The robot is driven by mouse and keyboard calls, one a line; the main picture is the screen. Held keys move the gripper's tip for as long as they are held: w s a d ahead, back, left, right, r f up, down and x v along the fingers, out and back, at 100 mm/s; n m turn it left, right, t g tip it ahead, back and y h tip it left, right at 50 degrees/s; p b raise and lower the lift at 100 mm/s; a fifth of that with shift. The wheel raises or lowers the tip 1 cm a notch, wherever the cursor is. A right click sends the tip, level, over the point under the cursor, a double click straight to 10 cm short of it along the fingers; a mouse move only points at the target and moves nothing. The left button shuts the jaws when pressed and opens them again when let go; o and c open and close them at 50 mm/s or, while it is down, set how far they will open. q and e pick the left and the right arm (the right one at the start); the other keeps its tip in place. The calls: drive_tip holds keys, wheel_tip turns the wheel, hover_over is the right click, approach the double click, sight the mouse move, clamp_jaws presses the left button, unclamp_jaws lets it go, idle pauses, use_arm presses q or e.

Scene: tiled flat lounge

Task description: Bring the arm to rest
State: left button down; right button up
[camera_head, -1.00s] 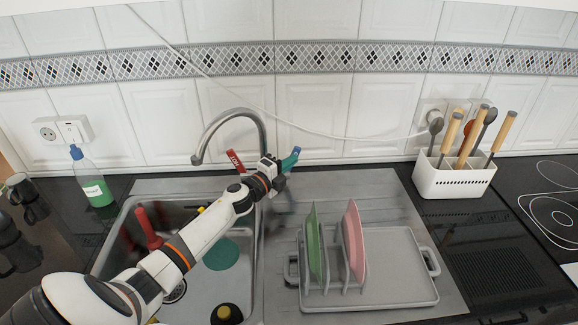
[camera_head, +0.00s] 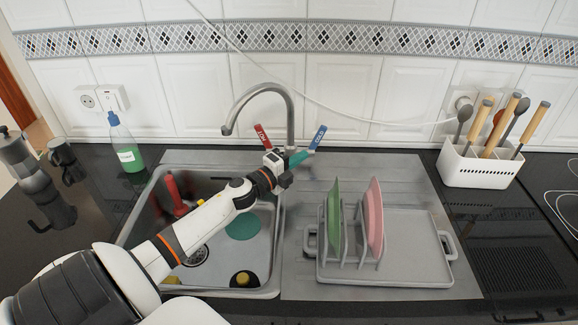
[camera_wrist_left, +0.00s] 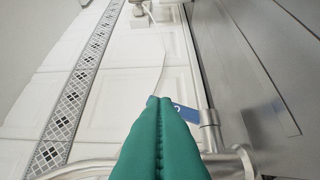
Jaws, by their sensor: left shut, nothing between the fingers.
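My left gripper (camera_head: 297,159) is at the base of the faucet (camera_head: 291,115), over the back edge of the sink. Its teal fingers (camera_wrist_left: 160,130) are pressed together in the left wrist view, with nothing between them. The fingers are near the blue tap handle (camera_head: 318,136), which also shows just past the fingertips in the left wrist view (camera_wrist_left: 187,114). I cannot tell whether they touch it. The red tap handle (camera_head: 262,137) stands to the left of the spout column. My left arm reaches across the sink from the lower left. My right gripper is not in view.
The sink basin (camera_head: 268,285) holds a red-handled item (camera_head: 173,190), a teal disc (camera_head: 243,226) and a dark item with a yellow top (camera_head: 243,279). A dish rack (camera_head: 440,275) holds a green plate (camera_head: 334,215) and a pink plate (camera_head: 375,220). A utensil holder (camera_head: 480,170) and green bottle (camera_head: 124,150) flank the sink.

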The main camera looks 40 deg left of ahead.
use_arm(q)
drive_tip(key=shift+s+r, duration=0.1)
drive_tip(key=shift+s, duration=1.75)
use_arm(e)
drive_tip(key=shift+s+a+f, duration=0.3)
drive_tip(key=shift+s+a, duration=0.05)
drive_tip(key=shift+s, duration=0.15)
